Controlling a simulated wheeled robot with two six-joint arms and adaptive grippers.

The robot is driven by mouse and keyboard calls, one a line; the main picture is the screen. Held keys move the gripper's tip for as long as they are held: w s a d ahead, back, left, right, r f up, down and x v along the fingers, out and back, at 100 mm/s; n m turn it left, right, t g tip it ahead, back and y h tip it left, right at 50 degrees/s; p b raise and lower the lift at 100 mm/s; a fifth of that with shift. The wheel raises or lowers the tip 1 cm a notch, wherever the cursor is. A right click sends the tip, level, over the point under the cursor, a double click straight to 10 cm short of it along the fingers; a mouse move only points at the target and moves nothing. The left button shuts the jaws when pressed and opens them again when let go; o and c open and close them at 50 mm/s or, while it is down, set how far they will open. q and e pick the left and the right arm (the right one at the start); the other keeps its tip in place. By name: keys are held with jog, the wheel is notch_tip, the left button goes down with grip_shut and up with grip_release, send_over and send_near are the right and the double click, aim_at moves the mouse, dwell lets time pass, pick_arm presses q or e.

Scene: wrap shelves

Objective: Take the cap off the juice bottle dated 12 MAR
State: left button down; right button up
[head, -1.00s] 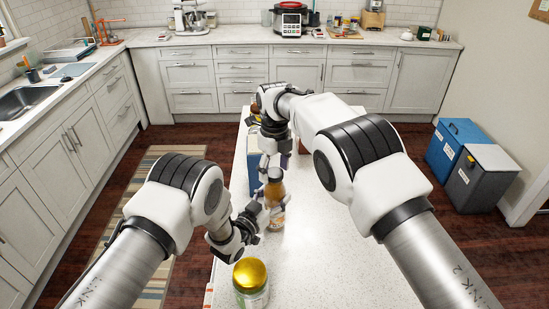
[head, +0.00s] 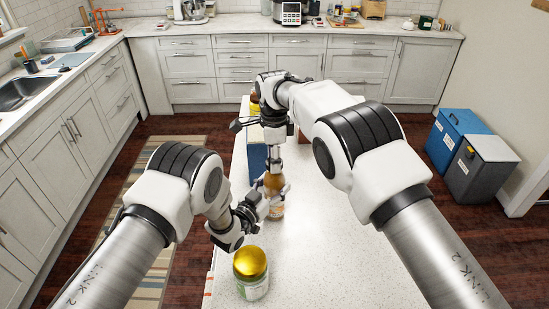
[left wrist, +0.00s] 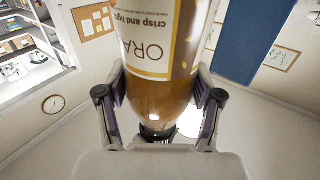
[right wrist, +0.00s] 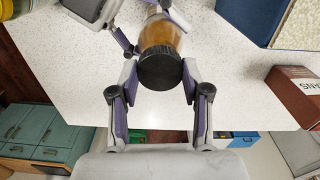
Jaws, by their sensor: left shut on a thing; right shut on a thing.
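The juice bottle (head: 277,205) is amber and stands upright on the white counter (head: 330,240). Its label shows upside down in the left wrist view (left wrist: 150,50), reading "ORA" and "crisp and"; no date is readable. My left gripper (head: 266,203) is shut around the bottle's body, one finger on each side. My right gripper (right wrist: 160,85) is above the bottle, shut on the black cap (right wrist: 160,70). The cap lies over the bottle's top in the right wrist view. I cannot tell whether it is loose from the neck.
A gold-lidded jar (head: 251,264) stands near the counter's front, close to my left arm. A blue box (head: 257,157) stands just behind the bottle, and a reddish-brown box (right wrist: 295,95) is nearby. The counter's right side is clear.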

pick_arm(q)
jog(key=shift+s+f, duration=0.15)
jog(key=shift+f, duration=0.2)
pick_arm(e)
jog(key=n, duration=0.6)
jog(key=shift+s+a+f+n, duration=0.1)
jog(key=shift+s+n, duration=0.1)
jog(key=shift+n, duration=0.1)
jog(key=n, duration=1.5)
jog(key=shift+n, duration=0.3)
jog(key=n, duration=0.6)
pick_arm(q)
jog(key=shift+r, duration=0.1)
pick_arm(e)
jog(key=n, duration=1.4)
jog(key=shift+w+d+n, duration=0.1)
jog(key=shift+d+n, duration=0.1)
jog(key=shift+n, duration=0.2)
